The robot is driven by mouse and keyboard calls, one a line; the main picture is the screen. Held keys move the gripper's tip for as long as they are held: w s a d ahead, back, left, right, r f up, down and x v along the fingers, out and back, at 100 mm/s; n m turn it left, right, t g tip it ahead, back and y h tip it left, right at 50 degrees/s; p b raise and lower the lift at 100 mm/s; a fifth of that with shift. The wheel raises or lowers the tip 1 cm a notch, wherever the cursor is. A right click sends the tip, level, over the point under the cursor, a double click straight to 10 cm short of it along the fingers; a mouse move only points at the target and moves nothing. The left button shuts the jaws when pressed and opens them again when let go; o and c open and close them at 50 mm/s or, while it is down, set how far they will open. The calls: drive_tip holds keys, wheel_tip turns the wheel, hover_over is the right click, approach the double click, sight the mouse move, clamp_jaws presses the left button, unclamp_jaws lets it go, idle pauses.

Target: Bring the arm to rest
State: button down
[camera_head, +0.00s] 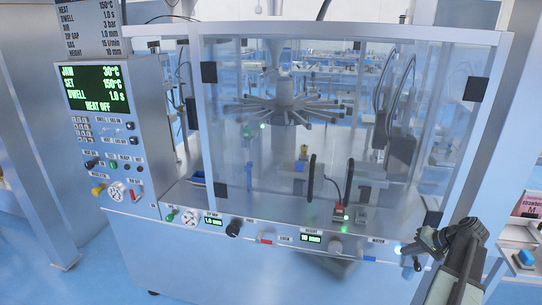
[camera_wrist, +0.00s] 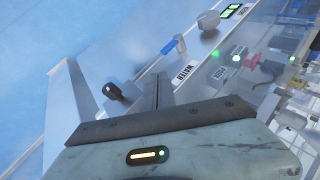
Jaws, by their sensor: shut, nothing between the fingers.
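My gripper (camera_head: 412,247) is in the lower right of the head view, at the front right corner of the pouching machine (camera_head: 240,250). In the wrist view its narrow fingers (camera_wrist: 159,92) are together in the middle, with nothing between them. They point toward the machine's front panel (camera_wrist: 140,72). A black knob (camera_wrist: 115,89) lies left of the fingers in the wrist view, apart from them. My arm comes up from the lower right of the head view and bends at the wrist.
The machine has a clear guard (camera_head: 345,150) with dark handles (camera_head: 312,178). A control box (camera_head: 105,110) stands at its left, its screen reading HEAT OFF. A tray with a blue item (camera_head: 526,257) is at the far right. Blue floor is open at lower left.

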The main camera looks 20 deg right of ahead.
drive_tip(key=w+a+n+g+y, duration=0.1)
drive_tip(key=w+a+n+y, duration=0.15)
drive_tip(key=w+a, duration=1.1)
drive_tip(key=w+a+f+n+g, duration=0.1)
drive_tip(key=w+a+n+g, duration=0.1)
drive_tip(key=a, duration=0.9)
drive_tip(key=w+a+f+n+g, duration=0.1)
drive_tip(key=a+n, duration=0.2)
drive_tip(key=a, duration=0.9)
drive_tip(key=s+a+f+n+g+h, duration=0.1)
drive_tip(key=s+a+n, duration=0.15)
drive_tip(key=a, duration=0.65)
drive_tip(key=s+a+f+n+g+h, duration=0.1)
drive_tip(key=s+a+f+g+h, duration=0.15)
drive_tip(key=a, duration=0.65)
drive_tip(key=shift+m+h, duration=0.5)
drive_tip(key=shift+h, duration=0.3)
drive_tip(key=s+d, duration=0.3)
drive_tip(key=d, duration=0.1)
drive_tip(key=shift+s+r, duration=0.2)
drive_tip(key=shift+s, duration=0.15)
